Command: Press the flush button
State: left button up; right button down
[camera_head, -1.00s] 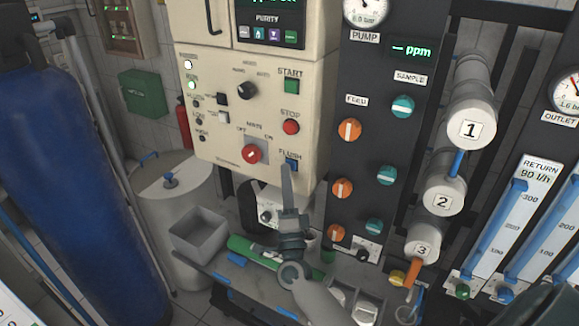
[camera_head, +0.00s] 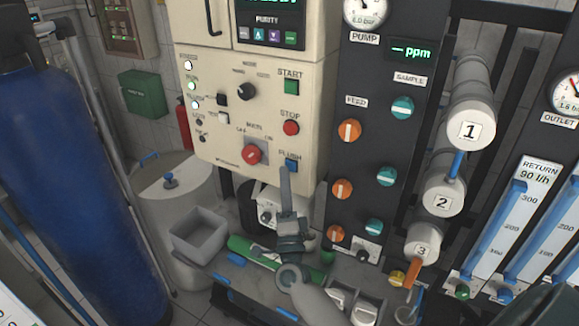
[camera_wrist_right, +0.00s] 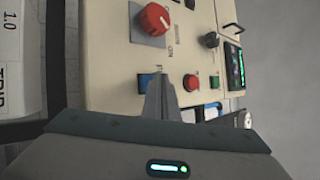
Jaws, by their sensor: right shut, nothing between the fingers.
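The blue flush button (camera_head: 291,165) is at the lower right of the cream control panel (camera_head: 215,145), under the FLUSH label. My right gripper (camera_head: 284,172) points up at the panel, shut and empty, with its tip just left of and below the button in the head view. In the right wrist view the shut fingers (camera_wrist_right: 163,82) reach toward the panel, and the blue button (camera_wrist_right: 147,82) is partly hidden behind them. I cannot tell whether the tip touches it. My left gripper is not in view.
A red main knob (camera_head: 252,154) is left of the button. The red stop button (camera_head: 291,128) and green start button (camera_head: 291,87) are above. The dark pump panel (camera_head: 375,150) stands to the right. A grey bin (camera_head: 200,234) is below left.

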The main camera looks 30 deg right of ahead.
jog(key=shift+s+a, duration=0.15)
jog(key=shift+a, duration=0.1)
jog(key=shift+a, duration=0.1)
jog(key=s+a, duration=0.1)
jog(key=a, duration=0.1)
jog(key=s+a, duration=0.1)
jog(key=a, duration=0.1)
jog(key=shift+s+a+p, duration=0.1)
jog(key=shift+s+p, duration=0.2)
jog(key=shift+p, duration=0.05)
dwell(0.3)
dwell(0.7)
